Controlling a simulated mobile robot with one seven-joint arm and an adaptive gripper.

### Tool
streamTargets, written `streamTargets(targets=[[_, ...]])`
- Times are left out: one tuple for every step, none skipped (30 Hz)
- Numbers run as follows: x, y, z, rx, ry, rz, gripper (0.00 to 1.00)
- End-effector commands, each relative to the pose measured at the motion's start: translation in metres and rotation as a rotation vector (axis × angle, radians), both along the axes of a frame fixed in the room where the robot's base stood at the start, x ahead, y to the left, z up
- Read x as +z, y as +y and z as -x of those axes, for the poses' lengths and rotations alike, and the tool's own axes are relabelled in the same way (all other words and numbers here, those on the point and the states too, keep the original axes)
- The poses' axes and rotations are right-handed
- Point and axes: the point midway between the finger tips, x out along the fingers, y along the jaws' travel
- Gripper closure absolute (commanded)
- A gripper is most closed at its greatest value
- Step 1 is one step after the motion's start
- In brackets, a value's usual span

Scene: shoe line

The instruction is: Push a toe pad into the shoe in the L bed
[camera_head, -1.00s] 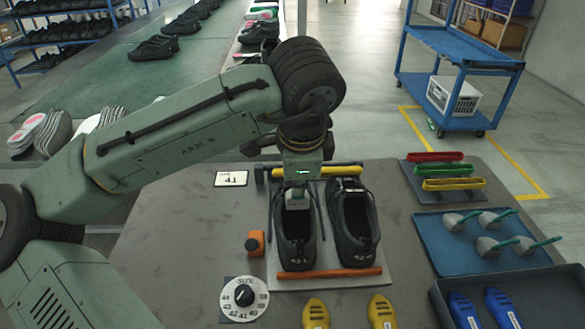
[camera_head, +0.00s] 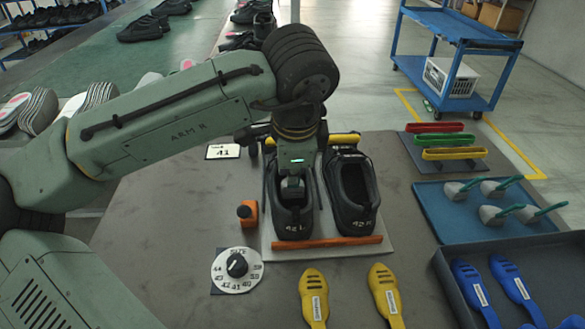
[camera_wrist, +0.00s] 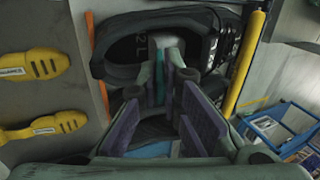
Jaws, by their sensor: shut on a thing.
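The shoe in the L bed (camera_head: 290,223) is black, marked "42 L", and stands on a light board. It also shows in the wrist view (camera_wrist: 115,57). My gripper (camera_head: 292,188) points down into its opening. In the wrist view my gripper (camera_wrist: 166,85) is shut on a toe pad, a grey block (camera_wrist: 165,41) with a teal handle (camera_wrist: 160,76). The pad is at the shoe opening; its depth inside is hard to tell. In the head view the pad is hidden by the gripper. More toe pads (camera_head: 496,214) lie on a blue mat (camera_head: 440,240).
A second black shoe (camera_head: 352,222) stands close on the right. A yellow bar (camera_head: 345,139) and an orange bar (camera_head: 327,243) border the shoes. An orange button block (camera_head: 247,212) and size dial (camera_head: 237,270) sit left. Yellow shoe trees (camera_head: 314,295) lie in front.

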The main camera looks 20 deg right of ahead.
Motion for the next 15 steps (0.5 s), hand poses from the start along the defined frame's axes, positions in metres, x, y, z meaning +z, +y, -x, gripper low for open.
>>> streamTargets(targets=[[-0.007, 0.000, 0.000, 0.000, 0.000, -0.001, 1.00], [-0.009, 0.000, 0.000, 0.000, 0.000, -0.001, 1.00], [-0.012, 0.000, 0.000, 0.000, -0.001, 0.000, 1.00], [-0.014, 0.000, 0.000, 0.000, -0.001, 0.000, 1.00], [-0.016, 0.000, -0.001, 0.000, -0.001, 0.000, 1.00], [-0.017, -0.001, -0.003, 0.000, 0.000, 0.000, 1.00], [-0.019, -0.001, -0.005, 0.001, 0.000, 0.000, 1.00], [-0.020, -0.001, -0.006, 0.001, 0.000, 0.000, 1.00], [-0.023, -0.001, -0.008, 0.001, 0.000, -0.001, 1.00], [-0.024, -0.002, -0.010, 0.001, 0.000, -0.001, 1.00], [-0.026, -0.002, -0.011, 0.001, 0.000, -0.001, 1.00], [-0.027, -0.002, -0.013, 0.001, -0.001, 0.001, 1.00], [-0.029, -0.003, -0.014, 0.001, 0.000, 0.000, 1.00], [-0.031, -0.003, -0.016, 0.001, 0.000, 0.000, 1.00], [-0.033, -0.003, -0.018, 0.001, 0.000, 0.000, 1.00]])
